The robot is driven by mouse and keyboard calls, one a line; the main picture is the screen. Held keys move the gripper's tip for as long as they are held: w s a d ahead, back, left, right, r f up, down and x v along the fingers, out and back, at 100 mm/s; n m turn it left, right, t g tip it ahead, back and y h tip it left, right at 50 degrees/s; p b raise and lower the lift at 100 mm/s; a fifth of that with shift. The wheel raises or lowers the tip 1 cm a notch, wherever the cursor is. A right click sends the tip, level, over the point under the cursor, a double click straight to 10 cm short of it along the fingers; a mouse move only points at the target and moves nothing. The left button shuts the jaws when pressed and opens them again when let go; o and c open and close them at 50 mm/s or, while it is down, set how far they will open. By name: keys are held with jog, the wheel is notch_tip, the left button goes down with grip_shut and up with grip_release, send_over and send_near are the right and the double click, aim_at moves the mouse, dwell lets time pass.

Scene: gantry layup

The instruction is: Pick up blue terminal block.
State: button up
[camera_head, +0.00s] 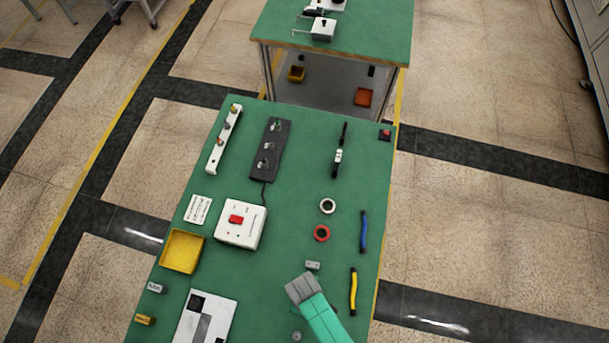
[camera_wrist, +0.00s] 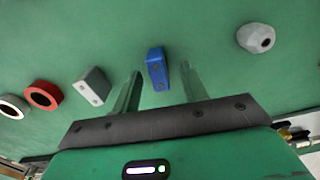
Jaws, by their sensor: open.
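The blue terminal block (camera_wrist: 157,70) is a small block with two holes on its near face. In the wrist view it sits on the green tabletop between the two spread fingers of my gripper (camera_wrist: 161,68). The fingers are open, with a gap visible on both sides of the block. In the head view my gripper (camera_head: 304,288) is over the lower right part of the table, and the blue block is hidden there. A grey terminal block (camera_wrist: 91,86) lies just left of the left finger; it also shows in the head view (camera_head: 312,265).
A red ring (camera_head: 321,233) and a white ring (camera_head: 327,206) lie beyond the grey block. A grey faceted knob (camera_wrist: 256,38) is right of my gripper. Blue (camera_head: 364,231) and yellow (camera_head: 353,291) bundles lie near the right edge. A white switch box (camera_head: 240,224) stands left.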

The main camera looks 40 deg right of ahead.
jog(key=shift+f, duration=0.8)
grip_shut()
jog(key=shift+d, duration=0.1)
jog(key=shift+r, duration=0.15)
jog(key=shift+r, duration=0.35)
notch_tip(320, 180, up, 2)
jog(key=shift+r, duration=0.1)
jog(key=shift+s+a+r, duration=0.2)
jog(key=shift+s+a, duration=0.25)
jog(key=shift+s, duration=0.05)
jog(key=s+a, duration=0.3)
jog(key=s+a+r, duration=0.1)
jog(key=s+a, duration=0.2)
jog(key=s, duration=0.1)
jog(key=s+a, duration=0.3)
jog(key=a, duration=0.1)
jog(key=shift+s+r+b, duration=0.2)
jog(key=shift+s+b, duration=0.15)
